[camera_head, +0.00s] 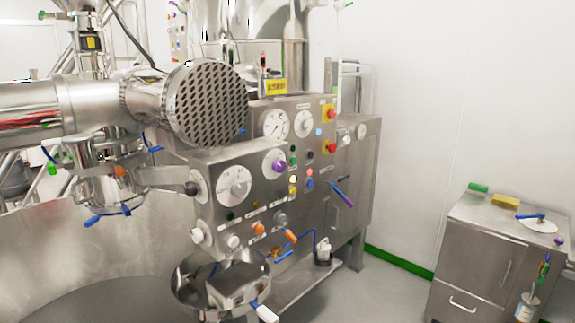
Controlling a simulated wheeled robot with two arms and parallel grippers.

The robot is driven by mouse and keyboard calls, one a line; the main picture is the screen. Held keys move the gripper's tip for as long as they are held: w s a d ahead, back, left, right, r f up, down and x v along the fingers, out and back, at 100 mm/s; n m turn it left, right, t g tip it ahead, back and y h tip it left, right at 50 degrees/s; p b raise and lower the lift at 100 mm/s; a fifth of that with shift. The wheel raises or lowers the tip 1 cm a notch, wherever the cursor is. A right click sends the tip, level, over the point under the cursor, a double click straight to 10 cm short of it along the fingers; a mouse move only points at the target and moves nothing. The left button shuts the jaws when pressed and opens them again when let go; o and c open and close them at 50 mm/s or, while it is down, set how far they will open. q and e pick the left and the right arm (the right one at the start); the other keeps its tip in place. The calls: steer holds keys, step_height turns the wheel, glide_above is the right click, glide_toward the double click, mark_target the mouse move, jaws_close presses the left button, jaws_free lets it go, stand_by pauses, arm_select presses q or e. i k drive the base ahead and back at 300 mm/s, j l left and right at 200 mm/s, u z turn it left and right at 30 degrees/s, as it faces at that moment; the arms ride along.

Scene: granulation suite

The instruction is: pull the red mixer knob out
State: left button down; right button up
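Two red knobs stand out on the steel control panel (262,184) in the middle of the head view. The upper red knob (330,113) sits on a yellow plate near the panel's top right. Neither of my grippers is in view.
A steel pipe with a perforated round end (205,103) juts in front of the panel's upper left. A steel bowl (222,285) stands below the panel. A steel cabinet (490,255) is at the right. Grey floor lies between panel and cabinet.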

mark_target(332, 147)
steer(key=i+l+z, duration=0.25)
steer(key=i, duration=0.3)
steer(key=i+l+z, duration=0.15)
steer(key=i+z, duration=0.15)
steer(key=i, duration=0.2)
